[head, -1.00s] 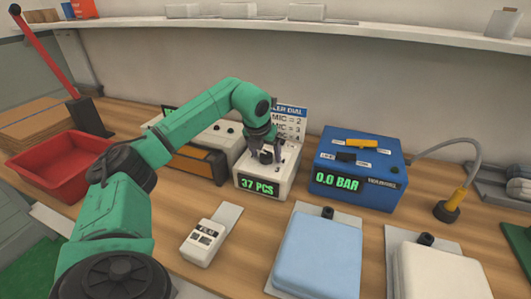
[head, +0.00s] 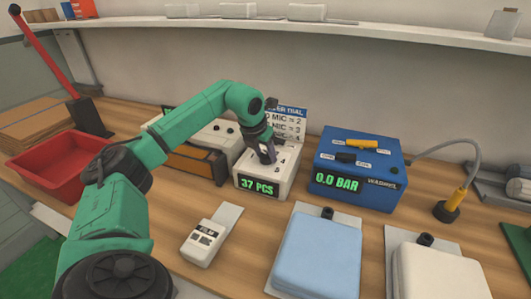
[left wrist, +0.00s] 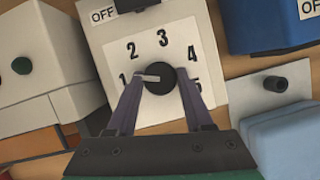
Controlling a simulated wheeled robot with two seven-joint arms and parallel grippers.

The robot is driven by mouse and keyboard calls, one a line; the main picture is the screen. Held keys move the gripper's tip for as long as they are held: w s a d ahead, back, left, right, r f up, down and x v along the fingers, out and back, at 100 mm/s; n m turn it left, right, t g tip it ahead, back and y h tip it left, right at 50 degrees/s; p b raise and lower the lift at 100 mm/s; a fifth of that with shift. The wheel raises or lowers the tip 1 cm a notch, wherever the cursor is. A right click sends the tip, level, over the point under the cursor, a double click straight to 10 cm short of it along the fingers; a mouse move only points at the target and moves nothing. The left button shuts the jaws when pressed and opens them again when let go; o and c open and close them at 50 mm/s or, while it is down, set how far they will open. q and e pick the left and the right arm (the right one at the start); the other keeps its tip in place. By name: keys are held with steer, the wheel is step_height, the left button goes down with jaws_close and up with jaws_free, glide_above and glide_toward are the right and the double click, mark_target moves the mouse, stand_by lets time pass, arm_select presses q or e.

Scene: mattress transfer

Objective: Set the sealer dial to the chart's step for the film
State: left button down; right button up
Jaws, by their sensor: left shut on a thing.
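The white sealer box (head: 283,170) stands at the back middle with a green "37 PCS" display. In the left wrist view its black dial (left wrist: 160,86) has a white pointer directed left at the 1 on a face (left wrist: 176,45) numbered 1 to 5. My left gripper (left wrist: 161,76) is shut on the dial, one finger on each side. In the head view this gripper (head: 267,156) hides the dial. The "SEALER DIAL" chart (head: 293,121) stands behind, its left side partly covered by my arm. A white pack labelled "FILM" (head: 203,243) lies in front. My right gripper is not in view.
A blue box (head: 385,188) reading "0.0 BAR" stands right of the sealer. A red tray (head: 62,165) is at left. Blue (head: 318,255) and white (head: 440,275) folded packs lie in front. Bare wood separates the film pack and sealer.

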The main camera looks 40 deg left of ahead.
arm_select(q)
steer(key=m+h+p, duration=0.1)
steer(key=m, duration=0.3)
steer(key=shift+a+r+h+p, duration=0.15)
steer(key=shift+r+h+p, duration=0.05)
steer(key=shift+h+p, duration=0.2)
steer(key=m+h+p, duration=0.1)
steer(key=m, duration=0.2)
steer(key=m+g+h+p, duration=0.1)
steer(key=m+p, duration=0.1)
steer(key=m, duration=0.1)
steer(key=shift+w+a+m, duration=0.1)
steer(key=shift+w+m, duration=0.1)
steer(key=shift+m, duration=0.2)
steer(key=m+g+p, duration=0.1)
steer(key=m, duration=0.1)
steer(key=shift+m+h, duration=0.3)
steer(key=shift+h, duration=0.1)
steer(key=shift+w+a+f+m+g+h, duration=0.15)
steer(key=shift+m+g, duration=0.25)
steer(key=shift+m, duration=0.55)
steer(key=shift+s+d+r+m+g+h, duration=0.15)
steer(key=shift+m+g, duration=0.25)
steer(key=shift+m, duration=0.55)
steer(key=shift+w+a+f, duration=0.1)
steer(key=shift+c, duration=1.5)
jaws_free()
